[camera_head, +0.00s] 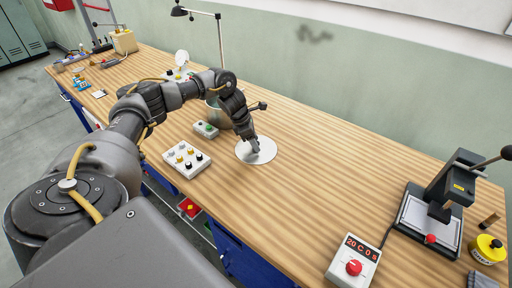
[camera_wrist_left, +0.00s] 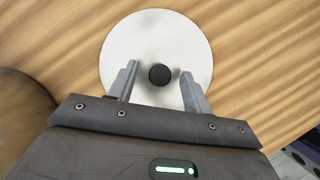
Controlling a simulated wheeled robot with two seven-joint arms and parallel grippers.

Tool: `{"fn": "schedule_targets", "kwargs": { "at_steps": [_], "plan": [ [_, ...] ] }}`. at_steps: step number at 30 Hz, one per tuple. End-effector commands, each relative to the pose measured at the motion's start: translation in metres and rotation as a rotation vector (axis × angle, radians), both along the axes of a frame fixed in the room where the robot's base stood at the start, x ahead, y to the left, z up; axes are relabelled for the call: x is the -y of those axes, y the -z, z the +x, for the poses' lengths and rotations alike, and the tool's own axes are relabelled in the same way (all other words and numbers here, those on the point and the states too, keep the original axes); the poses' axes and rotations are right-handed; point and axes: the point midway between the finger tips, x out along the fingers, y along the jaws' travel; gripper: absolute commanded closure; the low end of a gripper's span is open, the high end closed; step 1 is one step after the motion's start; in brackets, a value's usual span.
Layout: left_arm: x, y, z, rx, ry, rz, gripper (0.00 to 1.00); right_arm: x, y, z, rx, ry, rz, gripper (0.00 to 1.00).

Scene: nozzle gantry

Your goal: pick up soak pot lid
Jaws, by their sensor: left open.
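The soak pot lid (camera_head: 267,153) is a flat pale disc on the wooden bench. It also shows in the left wrist view (camera_wrist_left: 156,38), with a round black knob (camera_wrist_left: 159,74) at its middle. My left gripper (camera_head: 255,148) is above the lid. In the left wrist view its two fingers (camera_wrist_left: 158,82) are apart, one on each side of the knob, with a gap to it on both sides. The soak pot (camera_head: 217,115) seems to be the rounded vessel partly hidden behind my left arm. My right gripper is not in view.
A white box with several knobs (camera_head: 187,158) and a small box with a green button (camera_head: 206,129) stand left of the lid. A controller with a red knob (camera_head: 353,266) and a black press (camera_head: 437,207) stand at the right. The bench between is clear.

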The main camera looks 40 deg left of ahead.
Motion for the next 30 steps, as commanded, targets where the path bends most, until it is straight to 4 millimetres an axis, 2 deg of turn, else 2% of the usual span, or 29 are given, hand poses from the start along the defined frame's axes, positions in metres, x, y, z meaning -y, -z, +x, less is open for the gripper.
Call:
{"fn": "schedule_targets", "kwargs": {
  "at_steps": [4, 15, 25, 30],
  "plan": [
    [0.000, 0.000, 0.000, 0.000, 0.000, 0.000, 0.52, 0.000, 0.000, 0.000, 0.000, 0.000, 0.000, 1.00],
    [0.000, 0.000, 0.000, 0.000, 0.000, 0.000, 1.00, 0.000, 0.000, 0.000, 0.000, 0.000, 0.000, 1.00],
    [0.000, -0.004, 0.001, 0.004, 0.000, 0.000, 1.00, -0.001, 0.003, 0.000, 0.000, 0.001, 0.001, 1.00],
    [0.000, -0.019, 0.002, 0.007, 0.002, 0.000, 1.00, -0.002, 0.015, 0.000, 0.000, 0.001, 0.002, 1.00]
  ]
}}
